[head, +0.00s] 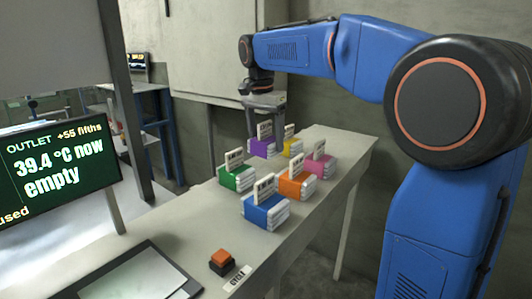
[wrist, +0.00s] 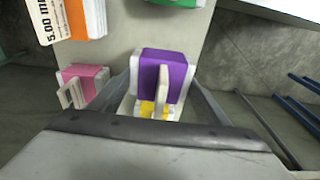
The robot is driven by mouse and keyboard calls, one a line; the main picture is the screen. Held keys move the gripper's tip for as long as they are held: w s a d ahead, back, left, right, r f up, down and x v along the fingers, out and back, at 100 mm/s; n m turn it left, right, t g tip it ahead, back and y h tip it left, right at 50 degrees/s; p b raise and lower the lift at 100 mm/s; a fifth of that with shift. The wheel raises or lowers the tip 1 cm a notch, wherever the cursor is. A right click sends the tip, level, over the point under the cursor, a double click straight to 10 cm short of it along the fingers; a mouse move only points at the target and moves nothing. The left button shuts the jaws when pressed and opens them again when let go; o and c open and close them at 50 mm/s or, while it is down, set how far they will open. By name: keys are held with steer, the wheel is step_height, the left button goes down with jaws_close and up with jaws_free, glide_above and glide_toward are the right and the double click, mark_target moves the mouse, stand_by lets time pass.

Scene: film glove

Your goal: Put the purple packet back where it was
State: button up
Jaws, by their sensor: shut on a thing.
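The purple packet (head: 261,148) is at the far left end of the row of packets, and it shows in the middle of the wrist view (wrist: 172,72). The packet looks upright. I cannot tell whether its underside touches the table (head: 338,146). A yellow packet (head: 292,147) stands close beside it, partly hidden behind it in the wrist view.
Green (head: 236,180), orange (head: 296,188), pink (head: 320,166) and blue (head: 264,214) packets stand on the table nearer the head camera. An orange-topped button (head: 222,259) is at the near end. A wall is behind.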

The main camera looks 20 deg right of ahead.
mark_target(263, 123)
steer(key=shift+f, duration=2.15)
steer(key=shift+f, duration=0.1)
steer(key=o, duration=1.2)
steer(key=shift+o, duration=0.2)
steer(key=r, duration=0.4)
steer(key=a+r, duration=0.1)
steer(key=r, duration=0.3)
steer(key=s+r, duration=0.1)
steer(key=r, duration=0.3)
steer(key=shift+a, duration=0.15)
